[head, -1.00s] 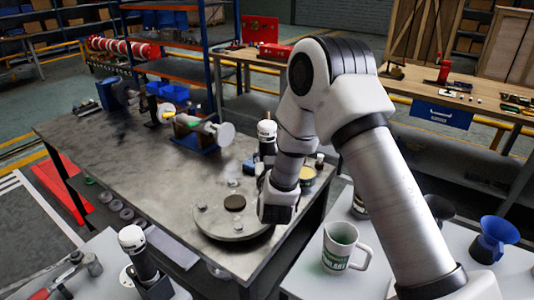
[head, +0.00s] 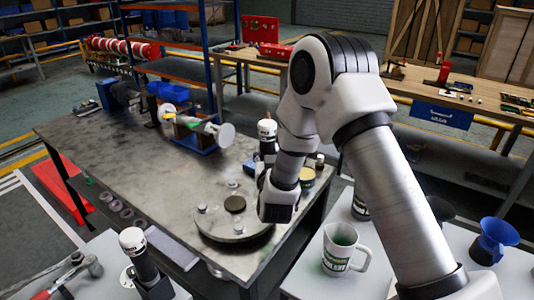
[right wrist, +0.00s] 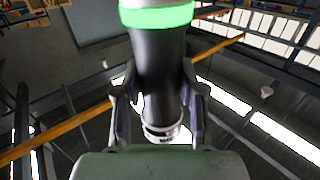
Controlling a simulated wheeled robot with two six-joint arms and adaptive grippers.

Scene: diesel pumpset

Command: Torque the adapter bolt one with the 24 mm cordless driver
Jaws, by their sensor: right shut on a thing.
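My right gripper (right wrist: 158,125) is shut on the black cordless driver (right wrist: 158,70), whose green band is lit in the right wrist view. In the head view, my right gripper (head: 277,205) is low over the right edge of the round metal adapter plate (head: 218,232). The plate lies on the long steel table, with several bolts such as one bolt (head: 202,209) around a brown centre disc (head: 235,204). My arm hides part of the plate's right side, and the driver's contact with a bolt cannot be seen. My left gripper is out of view.
A black, white-capped tool (head: 140,255) stands on the near left table. Another (head: 267,137) stands behind my right wrist. A white mug (head: 343,250) and a blue funnel (head: 494,240) are at right. The steel table's middle (head: 140,165) is clear.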

